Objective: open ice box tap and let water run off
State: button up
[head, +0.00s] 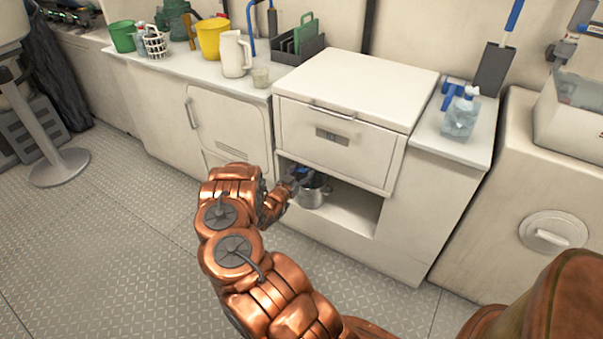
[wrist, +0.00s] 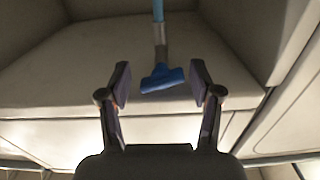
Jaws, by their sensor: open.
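The ice box (head: 352,90) is a white cabinet with a thick lid, a front handle and an open niche below. In the wrist view, the tap's blue lever (wrist: 162,79) shows with a grey stem and a light blue pipe behind it. My gripper (wrist: 161,88) is open, with one finger on each side of the lever; I cannot tell whether either touches it. In the head view my gripper (head: 293,176) is at the niche's left side, and the tap is mostly hidden there. A metal pot (head: 313,193) stands in the niche, just right of and below my gripper.
The niche's right part (head: 355,207) is empty. A spray bottle (head: 461,115) stands on the right counter. A white jug (head: 235,54), a glass (head: 261,77) and a yellow bucket (head: 211,38) stand on the left counter. The metal floor (head: 120,240) is clear at left.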

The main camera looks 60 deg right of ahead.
jog(key=c, duration=1)
jog(key=shift+s+n+p, duration=0.1)
jog(key=shift+n+p, duration=0.55)
jog(key=shift+n, duration=0.25)
jog(key=shift+s+f+n+p, duration=0.15)
jog(key=shift+n+p, duration=0.5)
jog(key=shift+n, duration=0.85)
jog(key=o, duration=0.9)
jog(key=shift+c, duration=0.2)
jog(key=shift+o, duration=0.7)
